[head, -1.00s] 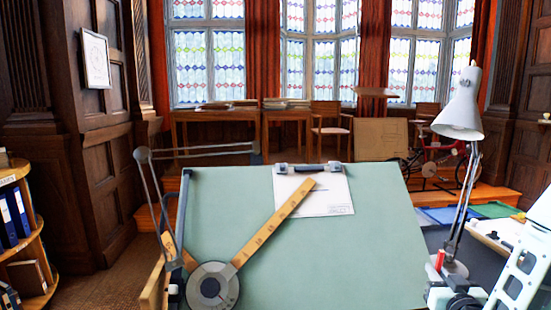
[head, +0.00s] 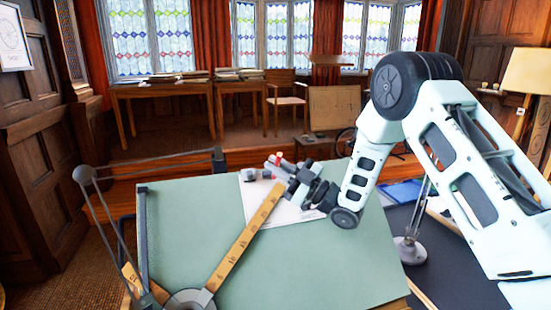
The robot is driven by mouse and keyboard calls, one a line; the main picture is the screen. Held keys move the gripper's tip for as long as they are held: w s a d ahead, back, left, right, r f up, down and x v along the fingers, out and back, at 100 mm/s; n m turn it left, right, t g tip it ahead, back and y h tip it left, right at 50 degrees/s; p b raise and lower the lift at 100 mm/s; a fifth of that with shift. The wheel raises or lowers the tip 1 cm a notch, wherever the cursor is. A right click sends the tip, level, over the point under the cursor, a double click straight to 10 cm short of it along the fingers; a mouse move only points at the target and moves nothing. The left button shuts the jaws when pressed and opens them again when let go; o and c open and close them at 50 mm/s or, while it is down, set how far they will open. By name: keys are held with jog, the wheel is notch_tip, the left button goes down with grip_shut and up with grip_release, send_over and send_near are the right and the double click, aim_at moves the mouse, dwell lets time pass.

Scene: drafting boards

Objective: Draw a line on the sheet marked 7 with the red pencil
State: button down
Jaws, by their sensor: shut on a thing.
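A white sheet (head: 252,202) lies at the top edge of the green drafting board (head: 330,265), held by a dark clip (head: 256,174). No number can be read on it at this size. My gripper (head: 277,164) is over the upper part of the sheet and covers much of it. It is shut on a small red thing (head: 278,158), which looks like the red pencil; mostly hidden by the jaws. I cannot tell whether its tip touches the paper. No drawn line can be made out on the visible paper.
A wooden ruler (head: 240,245) of the drafting arm crosses the board and its upper end reaches the sheet beside my gripper. A lamp base (head: 409,250) stands right of the board on a dark surface. The board's lower right is clear.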

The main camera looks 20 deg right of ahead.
jog(key=w+f, duration=0.2)
jog(key=shift+w+f, duration=0.25)
jog(key=shift+f, duration=0.15)
jog(key=s+a+f+b, duration=0.5)
jog(key=a+b, duration=0.2)
jog(key=shift+s+a+f, duration=0.15)
jog(key=shift+s+a, duration=0.05)
jog(key=shift+a, duration=0.05)
jog(key=shift+d+b, duration=0.1)
jog(key=shift+b, duration=0.5)
dwell(0.6)
jog(key=shift+w+f+b, duration=0.25)
jog(key=shift+f+b, duration=0.15)
jog(key=shift+b, duration=0.1)
dwell(0.9)
jog(key=shift+w+d+r+b, duration=0.65)
jog(key=shift+d, duration=0.25)
jog(key=shift+w+d+r+b, duration=0.65)
jog(key=shift+d, duration=0.2)
dwell(2.1)
